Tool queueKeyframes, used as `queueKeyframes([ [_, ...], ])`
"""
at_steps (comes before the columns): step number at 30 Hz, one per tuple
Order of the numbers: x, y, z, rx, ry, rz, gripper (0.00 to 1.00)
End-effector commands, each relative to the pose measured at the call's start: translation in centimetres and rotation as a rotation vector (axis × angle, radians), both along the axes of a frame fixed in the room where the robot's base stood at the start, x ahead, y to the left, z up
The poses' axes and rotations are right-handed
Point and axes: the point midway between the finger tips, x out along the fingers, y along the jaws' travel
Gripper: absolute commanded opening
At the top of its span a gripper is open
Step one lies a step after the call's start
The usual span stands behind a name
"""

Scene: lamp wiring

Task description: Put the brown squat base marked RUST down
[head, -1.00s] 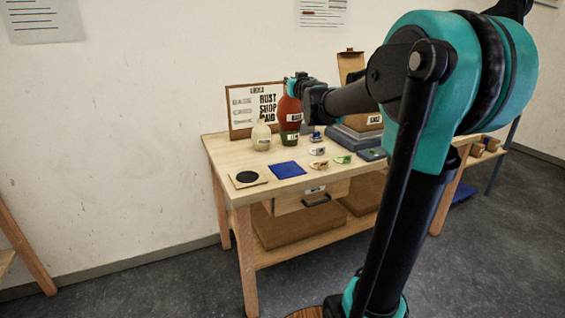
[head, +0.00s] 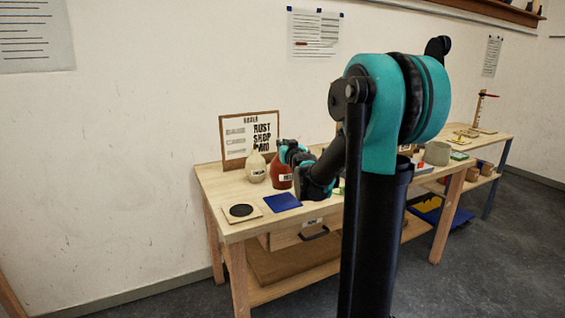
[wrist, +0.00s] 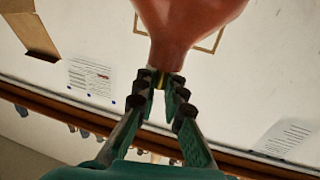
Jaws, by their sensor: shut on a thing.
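The red-brown squat base (head: 281,172) with a narrow neck is upright at the back of the workbench, its white label too small to read. My gripper (head: 287,148) is at its top, coming in from the right. In the wrist view my gripper's fingers (wrist: 160,88) are closed around the neck of the same base (wrist: 185,25). Whether the base's underside touches the bench top cannot be told.
A cream vase-like base (head: 255,168) stands close on the left. A framed sign (head: 236,150) is behind. A blue square mat (head: 282,202) and a board with a black disc (head: 241,211) lie in front. My arm hides the bench to the right.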

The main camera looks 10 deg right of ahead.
Motion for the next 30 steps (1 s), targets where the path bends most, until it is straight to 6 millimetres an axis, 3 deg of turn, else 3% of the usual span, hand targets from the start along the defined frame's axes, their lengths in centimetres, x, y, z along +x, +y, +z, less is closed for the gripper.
queueKeyframes([
  [4, 0.1, 0.0, -2.3, 0.000, 0.000, 0.000, 0.00],
  [19, 0.1, 0.0, -6.5, 0.000, 0.000, 0.000, 0.00],
  [30, 0.0, 0.0, -7.1, 0.000, 0.000, 0.000, 0.00],
])
